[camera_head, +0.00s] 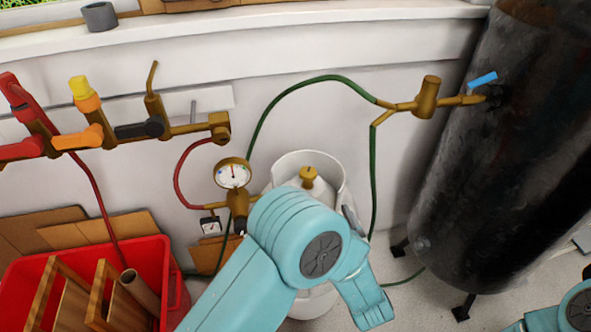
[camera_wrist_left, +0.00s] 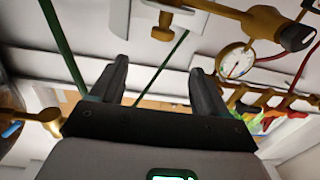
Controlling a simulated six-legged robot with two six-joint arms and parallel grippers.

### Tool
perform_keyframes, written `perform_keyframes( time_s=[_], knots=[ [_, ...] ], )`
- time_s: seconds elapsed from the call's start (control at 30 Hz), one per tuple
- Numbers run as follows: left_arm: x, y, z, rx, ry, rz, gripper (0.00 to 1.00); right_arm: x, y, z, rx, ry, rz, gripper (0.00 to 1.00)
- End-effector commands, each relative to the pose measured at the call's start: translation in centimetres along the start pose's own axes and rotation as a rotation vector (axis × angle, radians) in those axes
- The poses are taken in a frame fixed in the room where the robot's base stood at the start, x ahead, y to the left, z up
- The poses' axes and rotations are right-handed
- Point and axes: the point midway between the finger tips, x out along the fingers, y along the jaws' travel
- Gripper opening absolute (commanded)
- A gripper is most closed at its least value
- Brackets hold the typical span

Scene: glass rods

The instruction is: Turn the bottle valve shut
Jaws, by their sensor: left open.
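The white gas bottle (camera_head: 336,170) stands upright against the wall in the head view, with a brass valve (camera_head: 308,174) on its top inside a white collar. My left arm crosses in front and hides much of the bottle. My left gripper is hidden in the head view. In the left wrist view my left gripper (camera_wrist_left: 158,68) is open, with nothing between its fingers. A brass fitting (camera_wrist_left: 165,30) lies above the fingertips there; I cannot tell whether it is the bottle valve. The gauge (camera_head: 233,174) on its brass regulator is left of the valve, and also shows in the wrist view (camera_wrist_left: 235,60).
A black tank (camera_head: 495,150) with a blue lever (camera_head: 482,79) stands at the right. A green hose (camera_head: 285,96) runs to a brass junction (camera_head: 428,97). A brass manifold (camera_head: 190,127) and red crate (camera_head: 170,285) are at left. A bit of my right arm shows bottom right.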

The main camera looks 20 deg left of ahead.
Motion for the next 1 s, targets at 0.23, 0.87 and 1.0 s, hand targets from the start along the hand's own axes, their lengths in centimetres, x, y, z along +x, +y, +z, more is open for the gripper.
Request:
perform_keyframes(
  time_s=[0.23,0.87,1.0],
  knots=[
    [1.9,-0.1,0.3,0.022,0.000,-0.015,0.76,0.2,0.1,0.0,0.000,0.000,0.000,0.69],
    [14.9,-0.2,0.3,0.019,-0.001,-0.012,0.76,0.9,0.3,0.0,0.000,0.000,0.000,0.69],
    [15.7,-0.2,0.2,0.020,-0.001,-0.010,0.76,0.9,0.3,0.0,0.000,0.000,0.000,0.69]
  ],
)
